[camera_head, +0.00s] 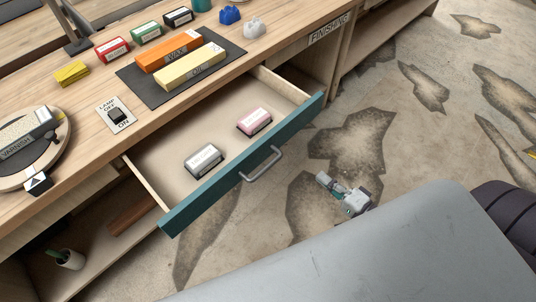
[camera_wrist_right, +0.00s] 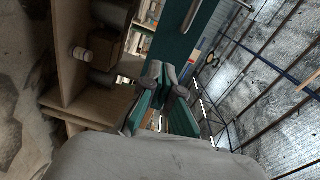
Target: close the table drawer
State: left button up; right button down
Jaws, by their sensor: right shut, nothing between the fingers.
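The table drawer (camera_head: 240,170) is pulled well out of the wooden workbench in the head view. Its teal front carries a grey bar handle (camera_head: 263,164). A grey box (camera_head: 204,159) and a pink box (camera_head: 254,121) lie inside it. My right gripper (camera_head: 326,181) is shut and empty, in front of the drawer and apart from its handle in the picture. In the right wrist view, my right gripper's fingers (camera_wrist_right: 160,80) show below a teal panel (camera_wrist_right: 188,35) with a handle, which looks like the drawer front. My left gripper is not in view.
The workbench top holds a dark mat (camera_head: 135,84) with orange and yellow blocks, several small boxes, a lamp switch (camera_head: 116,115) and a round varnish stand (camera_head: 62,148). The patched floor around the gripper looks clear.

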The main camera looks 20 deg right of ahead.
jog(key=r, duration=0.1)
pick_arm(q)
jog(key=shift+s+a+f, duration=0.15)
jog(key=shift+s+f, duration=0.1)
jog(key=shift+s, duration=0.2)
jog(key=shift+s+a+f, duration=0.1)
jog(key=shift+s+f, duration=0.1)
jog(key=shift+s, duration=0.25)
pick_arm(e)
send_near(277, 142)
jog(key=shift+y, duration=0.4)
jog(key=x, duration=0.7)
jog(key=shift+w+d+f, duration=0.1)
jog(key=shift+w+f, duration=0.1)
jog(key=shift+w, duration=0.05)
